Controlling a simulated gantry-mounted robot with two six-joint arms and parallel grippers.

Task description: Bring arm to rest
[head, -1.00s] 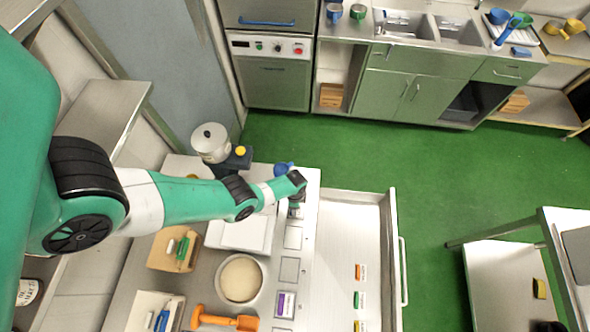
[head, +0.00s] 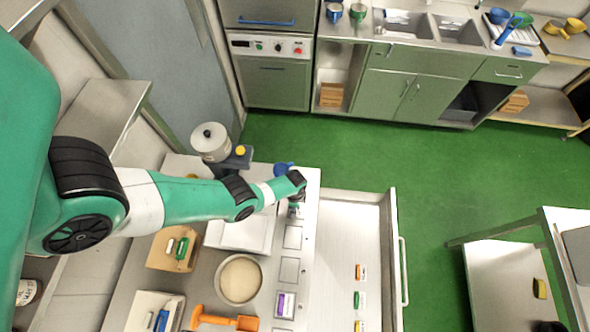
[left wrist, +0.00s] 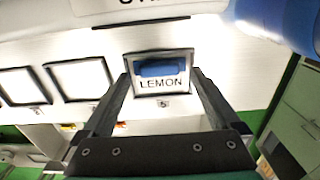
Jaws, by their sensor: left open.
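My left arm reaches in from the left in the head view and ends above the worktop (head: 267,204), near its right edge. My left gripper (head: 297,210) points down there and is partly hidden by its own wrist. In the left wrist view the two fingers of the left gripper (left wrist: 161,74) stand wide apart with nothing clamped between them. Beyond them a blue piece (left wrist: 160,68) lies in a framed slot above a label reading LEMON (left wrist: 161,84). My right gripper is in neither view.
A bowl of pale contents (head: 240,279), an orange scoop (head: 222,320) and a blue cup (head: 284,169) are on the worktop. A pot (head: 210,142) stands behind. An open drawer (head: 350,225) extends to the right. Green floor (head: 440,190) beyond is clear.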

